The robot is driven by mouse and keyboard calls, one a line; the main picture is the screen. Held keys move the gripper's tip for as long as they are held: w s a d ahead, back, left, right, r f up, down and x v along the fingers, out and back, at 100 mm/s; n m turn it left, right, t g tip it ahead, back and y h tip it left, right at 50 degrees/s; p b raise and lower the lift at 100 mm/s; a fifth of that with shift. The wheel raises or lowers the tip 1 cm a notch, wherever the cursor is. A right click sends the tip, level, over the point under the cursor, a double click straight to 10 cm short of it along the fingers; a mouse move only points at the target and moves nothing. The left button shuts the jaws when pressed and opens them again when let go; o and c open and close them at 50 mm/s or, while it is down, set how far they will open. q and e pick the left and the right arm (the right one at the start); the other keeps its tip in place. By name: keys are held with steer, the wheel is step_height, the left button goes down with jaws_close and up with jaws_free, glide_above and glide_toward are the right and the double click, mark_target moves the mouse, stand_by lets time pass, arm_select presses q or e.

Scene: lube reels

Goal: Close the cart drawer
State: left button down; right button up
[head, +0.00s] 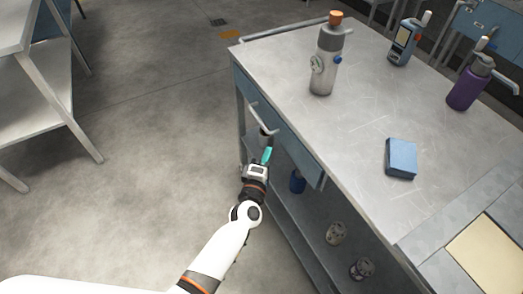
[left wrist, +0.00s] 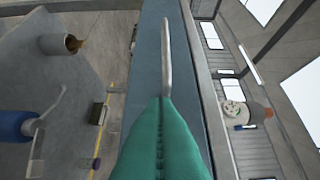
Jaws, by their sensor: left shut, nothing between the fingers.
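The cart (head: 292,52) is a grey metal workbench with a blue drawer (head: 298,145) along its near left side. The drawer front stands close to the tabletop edge; how far out it is I cannot tell. A pale bar handle (head: 262,116) runs along the front. In the left wrist view the blue drawer front (left wrist: 148,70) and the handle (left wrist: 167,55) lie straight ahead of the fingers. My left gripper (head: 267,155) has teal fingers, shut and empty, just below the handle by the drawer front. Its fingers fill the lower middle of the wrist view (left wrist: 161,135). Contact is unclear. My right gripper is not in view.
The lower shelf holds small containers (head: 336,233).

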arm_select(q)
steer(key=s+a, duration=0.1)
steer(key=s, duration=0.7)
steer(key=shift+s+a+f, duration=0.2)
steer(key=shift+s, duration=0.1)
steer(key=s+a+f+m+g, duration=0.2)
steer(key=s+f+m+g, duration=0.3)
steer(key=f, duration=0.8)
steer(key=s+a+f+m+g, duration=0.3)
steer(key=s+f+m, duration=0.3)
steer(key=f, duration=0.7)
steer(key=s+a+f+m+g+y, duration=0.1)
steer(key=s+a+f+m+g, duration=0.1)
steer(key=s, duration=0.7)
steer(key=s+a+f+m+g+y, duration=0.1)
steer(key=s+a+f+m+g, duration=0.1)
steer(key=s+a+f, duration=0.4)
steer(key=s+a+f+m+g+y, duration=0.1)
steer(key=s+a+f+m+g, duration=0.2)
steer(key=s+f, duration=0.5)
steer(key=s+a+g, duration=0.1)
steer(key=s+a, duration=0.1)
steer(key=s, duration=0.3)
steer(key=shift+g, duration=0.3)
